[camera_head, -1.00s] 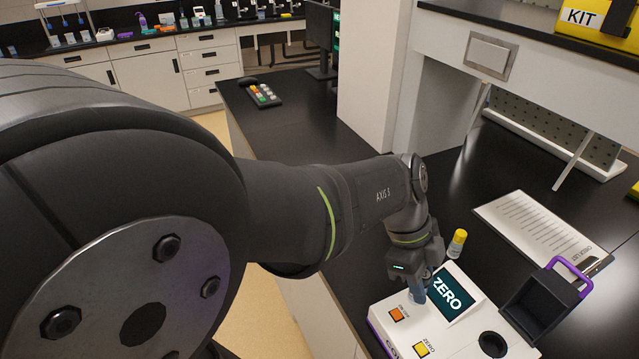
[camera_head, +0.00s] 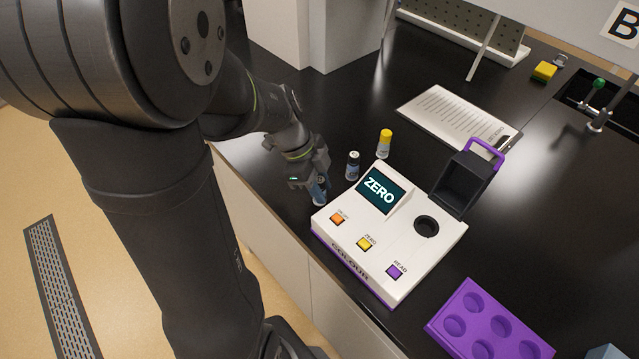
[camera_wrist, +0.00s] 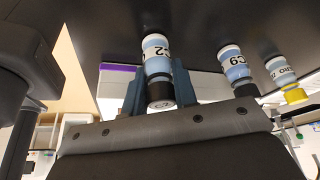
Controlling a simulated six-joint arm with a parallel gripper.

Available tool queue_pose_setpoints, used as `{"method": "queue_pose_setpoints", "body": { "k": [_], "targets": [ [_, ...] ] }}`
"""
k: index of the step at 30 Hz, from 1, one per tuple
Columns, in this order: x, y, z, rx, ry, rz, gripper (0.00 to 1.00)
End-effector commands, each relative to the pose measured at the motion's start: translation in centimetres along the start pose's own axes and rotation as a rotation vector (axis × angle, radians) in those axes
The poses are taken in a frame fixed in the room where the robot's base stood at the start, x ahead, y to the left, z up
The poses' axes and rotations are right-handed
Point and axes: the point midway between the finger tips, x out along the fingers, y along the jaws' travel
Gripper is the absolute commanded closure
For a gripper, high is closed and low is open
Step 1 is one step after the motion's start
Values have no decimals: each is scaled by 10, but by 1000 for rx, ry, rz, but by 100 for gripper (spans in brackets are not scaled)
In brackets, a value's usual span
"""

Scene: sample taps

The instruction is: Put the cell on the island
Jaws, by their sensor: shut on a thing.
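My gripper (camera_head: 316,184) is shut on a dark-capped cell (camera_head: 319,193) at the left end of the colour meter. In the wrist view the blue-grey fingers (camera_wrist: 158,82) hold this cell (camera_wrist: 157,60), labelled C2, from both sides. It is close to the dark bench top; I cannot tell whether it touches. A second dark-capped cell (camera_head: 352,166), labelled C9 in the wrist view (camera_wrist: 234,68), stands upright just right of my gripper. A yellow-capped cell (camera_head: 385,144) stands beyond it and reads ZERO in the wrist view (camera_wrist: 281,72). No island is clearly identifiable now.
The white colour meter (camera_head: 345,257) shows ZERO; its black lid (camera_head: 464,181) is open and its round well (camera_head: 426,226) looks empty. A purple rack (camera_head: 488,322) is at the front right. A clipboard (camera_head: 455,120) lies behind. The black bench (camera_head: 560,215) is clear at right.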

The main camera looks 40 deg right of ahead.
Motion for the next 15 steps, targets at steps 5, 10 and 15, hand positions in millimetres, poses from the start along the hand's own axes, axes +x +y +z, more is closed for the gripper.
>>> {"method": "queue_pose_setpoints", "body": {
  "k": [5, 10, 15],
  "targets": [
    [0, 0, 0, 0, 0, 0, 96],
    [2, 0, 1, 0, 0, 0, 59],
    [2, 0, 1, 0, 0, 0, 52]
  ]
}}
